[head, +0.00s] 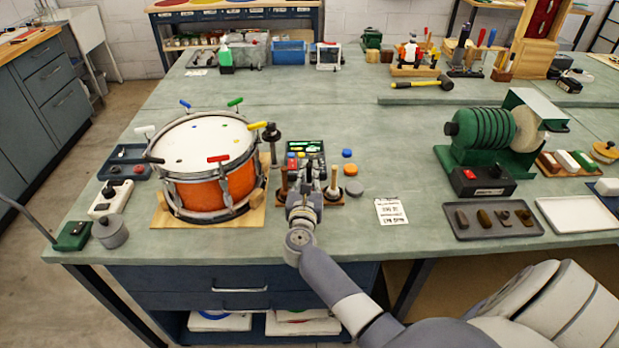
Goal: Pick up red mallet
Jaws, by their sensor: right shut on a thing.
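My right gripper (314,172) is low over a small wooden stand (339,201) on the bench, just right of the orange drum. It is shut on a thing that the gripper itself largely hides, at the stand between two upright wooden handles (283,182). The thing looks to be a mallet, but I cannot make out its head or colour. A small red patch (292,160) shows just left of the gripper; I cannot tell what it belongs to. My left gripper is not in view.
A green tray (306,147) is behind the stand. Small coloured discs (347,153) and a white card (391,212) lie to the right. A green grinder (484,138) stands farther right.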

